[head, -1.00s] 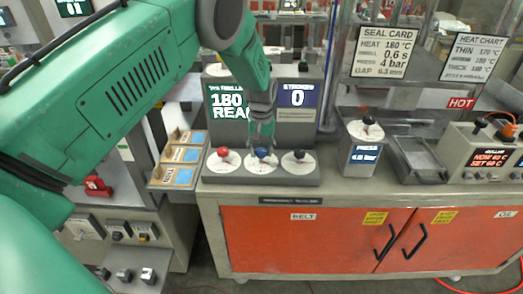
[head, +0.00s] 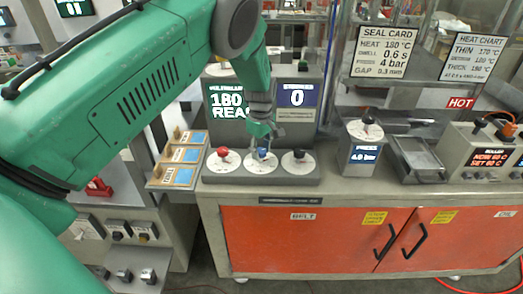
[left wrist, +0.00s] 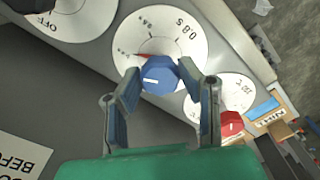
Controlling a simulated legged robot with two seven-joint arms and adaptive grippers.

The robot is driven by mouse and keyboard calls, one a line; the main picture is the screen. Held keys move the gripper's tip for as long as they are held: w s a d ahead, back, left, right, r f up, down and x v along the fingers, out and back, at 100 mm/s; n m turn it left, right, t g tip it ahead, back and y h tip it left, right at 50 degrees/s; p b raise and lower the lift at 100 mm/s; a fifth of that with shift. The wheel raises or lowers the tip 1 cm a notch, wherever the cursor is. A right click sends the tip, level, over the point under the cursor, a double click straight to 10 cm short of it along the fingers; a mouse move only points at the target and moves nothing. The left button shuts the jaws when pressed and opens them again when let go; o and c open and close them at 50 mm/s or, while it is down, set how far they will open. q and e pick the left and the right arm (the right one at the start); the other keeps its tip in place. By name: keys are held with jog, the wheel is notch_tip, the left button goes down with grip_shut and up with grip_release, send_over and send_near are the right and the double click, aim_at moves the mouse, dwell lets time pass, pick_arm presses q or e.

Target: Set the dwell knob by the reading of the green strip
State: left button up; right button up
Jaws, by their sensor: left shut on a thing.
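The dwell knob is the blue knob (head: 263,154), the middle of three on a grey panel, on a white dial (left wrist: 160,25) that shows "0.8 S" in the left wrist view. My left gripper (head: 263,147) comes down from above onto it. In the left wrist view its fingers (left wrist: 160,88) are closed on both sides of the blue knob (left wrist: 158,78). A red pointer lies beside the knob, toward a smaller mark I cannot read. I cannot make out a green strip. The seal card (head: 384,50) reads dwell 0.6 s. My right gripper is not in view.
A red knob (head: 222,153) and a black knob (head: 299,154) flank the blue one closely. Displays behind read 180 (head: 227,100) and 0 (head: 297,95). Blue sample cards (head: 185,155) lie left. A press knob (head: 367,120) and metal tray (head: 418,155) stand right.

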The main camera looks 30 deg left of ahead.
aim_at(261, 149)
pick_arm(q)
jog(key=shift+w+a+r+n, duration=0.1)
jog(key=shift+w+r+n, duration=0.2)
jog(key=shift+w+n, duration=0.1)
jog(key=o, duration=1.1)
jog(key=shift+s+f, duration=0.15)
jog(key=shift+r, duration=0.2)
notch_tip(261, 149, up, 11)
jog(key=shift+r, duration=0.2)
